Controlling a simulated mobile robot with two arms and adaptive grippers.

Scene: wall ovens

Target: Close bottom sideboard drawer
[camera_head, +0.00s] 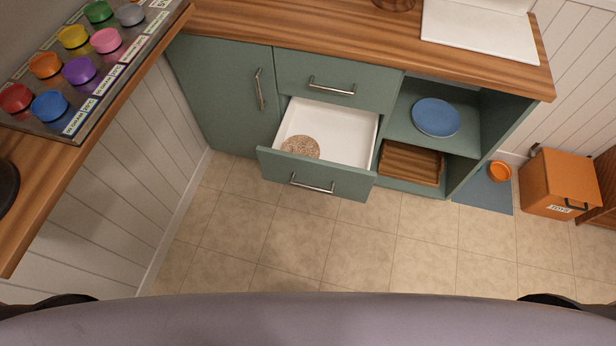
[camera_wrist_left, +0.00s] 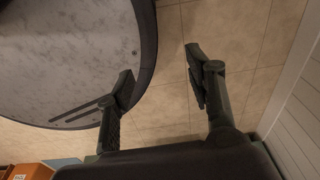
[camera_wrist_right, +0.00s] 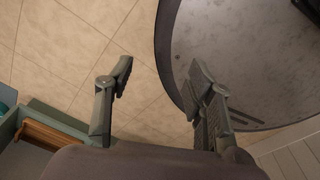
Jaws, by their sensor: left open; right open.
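The bottom drawer (camera_head: 313,188) of the green sideboard (camera_head: 222,105) is pulled out in the head view. Its white inside (camera_head: 345,135) shows, with a round speckled item (camera_head: 300,147) lying in it. A metal bar handle (camera_head: 312,186) is on its front. The top drawer (camera_head: 335,80) above it is shut. My left gripper (camera_wrist_left: 157,65) shows in the left wrist view, open and empty above the tiled floor. My right gripper (camera_wrist_right: 162,75) shows in the right wrist view, also open and empty above the floor. Neither gripper is in the head view, and both are away from the drawer.
Right of the drawer, open shelves hold a blue plate (camera_head: 436,117) and a wooden tray (camera_head: 411,162). An orange box (camera_head: 560,183) and an orange bowl (camera_head: 500,171) stand at the right. A wooden counter (camera_head: 95,120) juts in at the left. The tiled floor before the drawer is clear.

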